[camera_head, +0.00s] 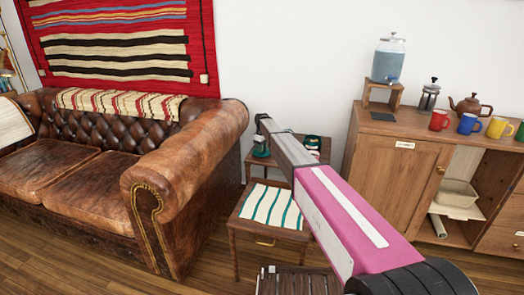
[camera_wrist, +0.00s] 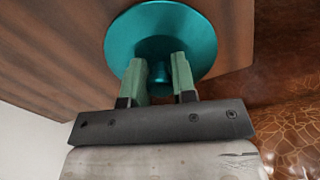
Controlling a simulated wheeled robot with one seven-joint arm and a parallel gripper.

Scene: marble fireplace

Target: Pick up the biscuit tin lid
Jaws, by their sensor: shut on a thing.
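The biscuit tin lid (camera_wrist: 200,32) is a round, shiny teal disc with a small knob in its middle. In the wrist view my gripper (camera_wrist: 159,62) has its two green fingers on either side of the knob, shut on it. The lid is over brown wood; I cannot tell whether it touches it. In the head view my arm reaches to the small wooden side table beside the sofa. My gripper (camera_head: 261,148) is small there, at the table's left side, and the lid is hard to make out.
A dark green and reddish object (camera_head: 312,143) stands on the table's right side, partly behind my arm. A striped cloth (camera_head: 268,205) lies on the lower stand in front. The leather sofa (camera_head: 190,150) is close at left. A wooden cabinet (camera_head: 385,170) with mugs stands at right.

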